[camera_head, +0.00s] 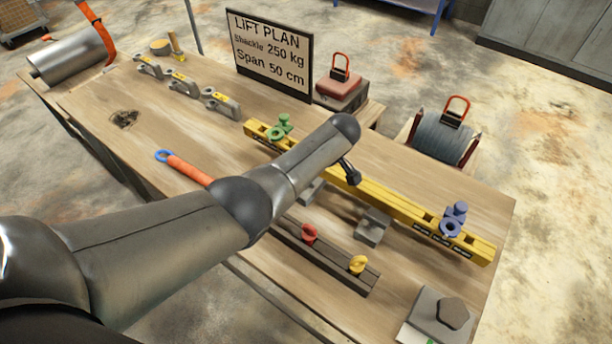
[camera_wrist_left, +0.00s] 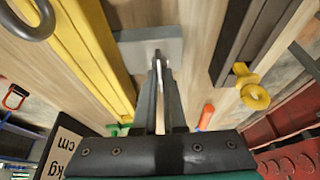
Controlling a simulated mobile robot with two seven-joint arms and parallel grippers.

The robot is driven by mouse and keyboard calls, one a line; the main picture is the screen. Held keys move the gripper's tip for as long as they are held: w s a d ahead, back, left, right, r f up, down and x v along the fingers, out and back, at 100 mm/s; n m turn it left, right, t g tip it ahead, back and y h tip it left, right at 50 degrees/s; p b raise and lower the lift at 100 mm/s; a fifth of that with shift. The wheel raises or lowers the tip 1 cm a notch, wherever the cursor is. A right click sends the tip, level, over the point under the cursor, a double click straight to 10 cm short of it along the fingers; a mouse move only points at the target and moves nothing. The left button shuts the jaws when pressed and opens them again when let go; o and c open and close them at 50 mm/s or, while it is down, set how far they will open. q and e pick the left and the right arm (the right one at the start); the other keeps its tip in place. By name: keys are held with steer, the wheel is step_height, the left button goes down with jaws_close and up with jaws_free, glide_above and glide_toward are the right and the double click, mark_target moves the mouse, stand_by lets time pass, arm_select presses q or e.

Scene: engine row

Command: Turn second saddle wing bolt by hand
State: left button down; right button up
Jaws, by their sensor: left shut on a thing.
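The yellow beam (camera_head: 400,207) lies along the table with a green shackle (camera_head: 280,128) and a purple shackle (camera_head: 453,220) on it. Grey saddle blocks (camera_head: 372,227) stand beside it. In the left wrist view the beam (camera_wrist_left: 85,50) is at left and a grey block (camera_wrist_left: 142,58) is ahead. My left gripper (camera_wrist_left: 160,68) has its fingers close together over this block. They are shut on a small part there, which looks like the wing bolt; the fingers hide most of it. In the head view my left arm hides the fingertips. My right gripper is in neither view.
A dark rail (camera_head: 335,267) with a red eye bolt (camera_head: 309,233) and a yellow eye bolt (camera_head: 357,264) lies near the front edge. An orange-handled tool (camera_head: 188,169) lies left of my arm. The lift plan sign (camera_head: 270,53) stands behind. The table's left part has free room.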

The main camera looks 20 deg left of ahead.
arm_select(q)
steer(key=shift+s+f, duration=0.1)
steer(key=shift+f, duration=0.05)
steer(key=c, duration=1)
jaws_free()
steer(key=shift+d+r, duration=0.2)
steer(key=shift+r, duration=0.4)
steer(key=p+v, duration=0.3)
steer(key=v, duration=1.1)
steer(key=shift+r, duration=0.1)
